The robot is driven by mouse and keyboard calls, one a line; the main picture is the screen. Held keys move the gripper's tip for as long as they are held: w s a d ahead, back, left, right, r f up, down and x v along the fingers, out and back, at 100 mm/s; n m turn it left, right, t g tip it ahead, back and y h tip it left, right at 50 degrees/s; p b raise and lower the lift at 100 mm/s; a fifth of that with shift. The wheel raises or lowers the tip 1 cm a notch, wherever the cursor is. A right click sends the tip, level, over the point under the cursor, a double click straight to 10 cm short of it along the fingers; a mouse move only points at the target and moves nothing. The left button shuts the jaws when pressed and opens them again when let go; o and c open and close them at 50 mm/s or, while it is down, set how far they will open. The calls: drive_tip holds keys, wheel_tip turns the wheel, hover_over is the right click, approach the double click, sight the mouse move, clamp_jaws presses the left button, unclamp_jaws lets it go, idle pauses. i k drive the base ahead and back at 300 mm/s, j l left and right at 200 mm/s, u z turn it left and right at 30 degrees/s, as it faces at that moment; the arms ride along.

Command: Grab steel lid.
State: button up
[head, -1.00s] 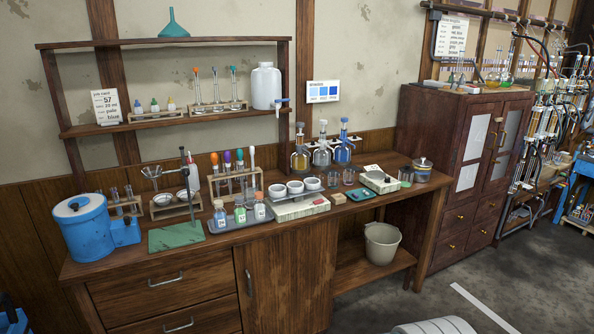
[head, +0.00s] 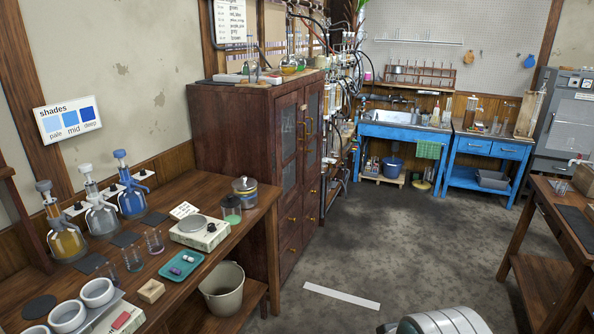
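A jar (head: 245,196) with a blue band stands at the far right end of the wooden bench, beside the dark cabinet. A grey, metal-looking lid with a small knob (head: 245,184) sits on top of it; this may be the steel lid, though I cannot be sure of its material. A smaller jar with greenish contents and a dark top (head: 231,207) stands just in front of it. My gripper is not in view; only a white rounded part of my own body shows at the bottom edge.
A balance (head: 199,232), a teal tray (head: 181,266) and three dispenser bottles stand on the bench (head: 160,300). A bucket (head: 222,288) sits below its right end. The floor (head: 400,245) is mostly open, with a white strip (head: 341,296). Blue benches (head: 400,132) stand behind.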

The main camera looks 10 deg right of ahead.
sight(244, 183)
drive_tip(key=i+l+z, duration=0.15)
drive_tip(key=i+z, duration=0.2)
drive_tip(key=i, duration=0.3)
drive_tip(key=i+z, duration=0.35)
drive_tip(key=i, duration=0.25)
drive_tip(key=i+u, duration=0.9)
drive_tip(key=u, duration=0.15)
drive_tip(key=i+j+u, duration=0.1)
drive_tip(key=i+u, duration=0.25)
drive_tip(key=i+j+u, duration=0.1)
drive_tip(key=u, duration=0.25)
drive_tip(key=i+u, duration=0.35)
drive_tip(key=k+l, duration=0.05)
drive_tip(key=k, duration=0.05)
